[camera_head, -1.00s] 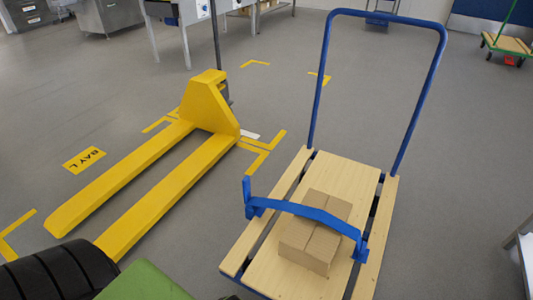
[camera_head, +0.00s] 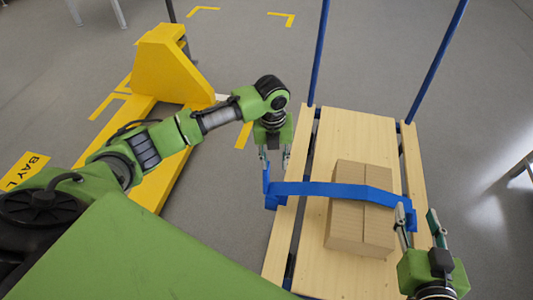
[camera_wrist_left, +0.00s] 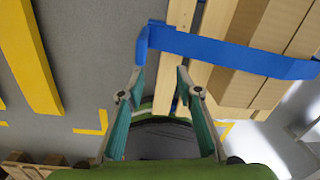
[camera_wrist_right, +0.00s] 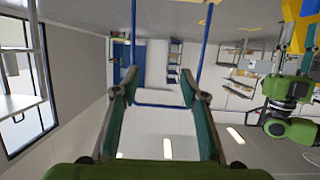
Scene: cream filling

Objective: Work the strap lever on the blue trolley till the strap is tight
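The blue trolley's wooden deck (camera_head: 355,125) carries a cardboard box (camera_head: 345,240) under a blue strap (camera_head: 330,190). The strap lever (camera_head: 267,178) is a short blue piece standing up at the strap's left end. My left gripper (camera_head: 276,162) is open just above and beside the lever; I cannot tell if it touches. In the left wrist view the lever (camera_wrist_left: 142,45) is ahead of the left fingertip, and the strap (camera_wrist_left: 230,50) crosses the box. My right gripper (camera_head: 418,222) is open at the strap's right end. The right wrist view shows its fingers (camera_wrist_right: 160,75) apart and empty.
A yellow pallet jack (camera_head: 165,75) stands left of the trolley, behind my left arm. The trolley's blue handle posts (camera_head: 320,50) rise at its far end. A table edge (camera_head: 520,175) shows at the far right.

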